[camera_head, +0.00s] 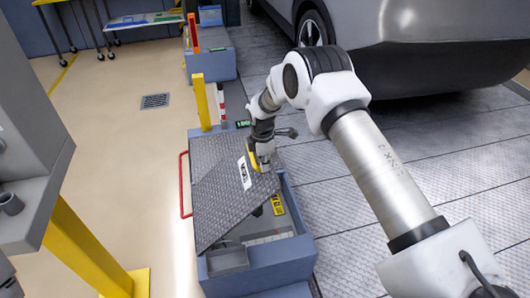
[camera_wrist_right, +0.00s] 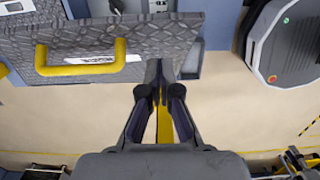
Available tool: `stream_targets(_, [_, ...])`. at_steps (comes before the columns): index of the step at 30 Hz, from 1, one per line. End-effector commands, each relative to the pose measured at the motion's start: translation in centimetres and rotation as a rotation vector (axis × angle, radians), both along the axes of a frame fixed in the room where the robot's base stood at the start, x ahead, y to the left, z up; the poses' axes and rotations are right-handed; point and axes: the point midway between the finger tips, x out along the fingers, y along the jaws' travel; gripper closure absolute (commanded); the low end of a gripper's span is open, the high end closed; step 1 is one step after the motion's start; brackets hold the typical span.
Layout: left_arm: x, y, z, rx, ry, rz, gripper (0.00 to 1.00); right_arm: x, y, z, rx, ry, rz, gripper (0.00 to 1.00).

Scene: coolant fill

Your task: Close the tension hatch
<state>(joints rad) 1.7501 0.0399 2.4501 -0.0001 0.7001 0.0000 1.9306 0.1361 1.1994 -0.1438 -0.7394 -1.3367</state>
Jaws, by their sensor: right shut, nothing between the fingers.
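The tension hatch (camera_head: 225,190) is a grey diamond-plate lid with a white label on the low blue-grey box in the head view. It sits tilted, and part of the box interior with a yellow label (camera_head: 277,204) shows at its right. In the right wrist view the hatch (camera_wrist_right: 125,40) shows at the upper left with a yellow handle (camera_wrist_right: 80,66). My right gripper (camera_head: 262,162) is at the hatch's far right edge in the head view. In the wrist view its fingers (camera_wrist_right: 158,75) are shut and empty, right of the handle and apart from it. My left gripper is out of view.
A red rail (camera_head: 183,185) runs along the box's left side. A yellow post (camera_head: 200,102) stands behind the box. A grey car (camera_head: 420,45) is at the back right. A grey machine with a yellow leg (camera_head: 85,250) stands at the left. The beige floor between is clear.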

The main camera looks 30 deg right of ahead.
Motion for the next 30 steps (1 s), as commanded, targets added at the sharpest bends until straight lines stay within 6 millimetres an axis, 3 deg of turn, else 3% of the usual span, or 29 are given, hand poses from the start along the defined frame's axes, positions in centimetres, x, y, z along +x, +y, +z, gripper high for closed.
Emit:
stream_targets(2, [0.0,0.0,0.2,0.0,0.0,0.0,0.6,-0.2,-0.3,-1.6,0.0,0.003,-0.001,1.0])
stream_targets(9, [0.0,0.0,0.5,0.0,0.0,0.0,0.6,-0.7,-2.6,-3.6,-0.001,0.0,0.0,1.0])
stream_targets(22, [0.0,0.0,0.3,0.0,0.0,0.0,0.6,-0.8,-2.9,-4.0,0.002,-0.001,0.0,1.0])
stream_targets(30, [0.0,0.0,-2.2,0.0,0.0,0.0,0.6,-1.2,-4.7,-6.3,0.051,-0.013,-0.003,1.0])
